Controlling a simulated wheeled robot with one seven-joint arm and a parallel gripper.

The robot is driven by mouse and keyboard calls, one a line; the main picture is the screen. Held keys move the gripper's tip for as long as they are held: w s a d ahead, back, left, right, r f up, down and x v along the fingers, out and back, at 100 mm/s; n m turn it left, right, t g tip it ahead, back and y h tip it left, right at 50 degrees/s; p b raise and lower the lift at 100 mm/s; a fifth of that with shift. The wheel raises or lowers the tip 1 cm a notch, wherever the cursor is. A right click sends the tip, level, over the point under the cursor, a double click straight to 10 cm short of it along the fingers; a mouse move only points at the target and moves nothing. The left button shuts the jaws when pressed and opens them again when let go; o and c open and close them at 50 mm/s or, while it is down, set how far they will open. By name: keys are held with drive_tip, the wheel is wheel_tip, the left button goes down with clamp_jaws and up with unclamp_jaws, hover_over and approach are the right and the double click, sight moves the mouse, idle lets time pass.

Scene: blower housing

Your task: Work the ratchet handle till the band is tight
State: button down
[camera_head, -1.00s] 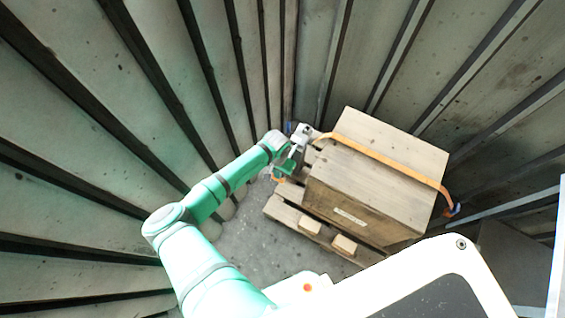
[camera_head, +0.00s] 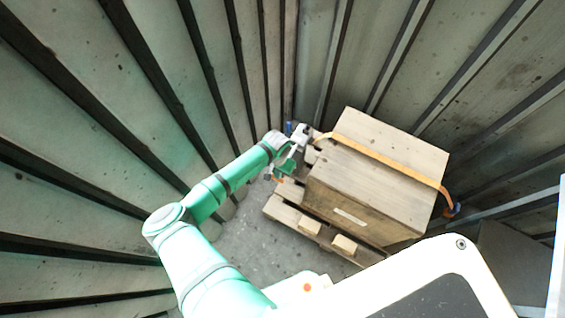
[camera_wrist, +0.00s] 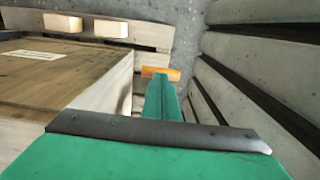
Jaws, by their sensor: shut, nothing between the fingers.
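An orange band (camera_head: 385,158) runs over the top of a wooden crate (camera_head: 378,190) and down its far right side, ending near a small blue piece (camera_head: 454,209). My gripper (camera_head: 279,174) is at the crate's left side, below the band's left end, pointing down. In the wrist view my green gripper (camera_wrist: 163,88) is shut, and a short orange piece (camera_wrist: 160,72) lies crosswise at its tip. I cannot tell whether this is the ratchet handle or part of the fingers. The ratchet body is not clearly seen; my arm's end covers that area.
The crate stands on a wooden pallet (camera_head: 285,212). Ribbed walls (camera_head: 100,100) close in on the left and back, near my arm. Some bare grey floor (camera_head: 245,240) shows left of the pallet. A blue piece (camera_head: 289,128) shows behind my wrist.

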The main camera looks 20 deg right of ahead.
wheel_tip(320, 180, up, 8)
idle(0.4)
drive_tip(key=shift+f, duration=0.1)
wheel_tip(320, 180, down, 10)
drive_tip(key=shift+r, duration=0.1)
wheel_tip(320, 180, up, 10)
idle(0.4)
drive_tip(key=shift+r, duration=0.1)
idle(1.2)
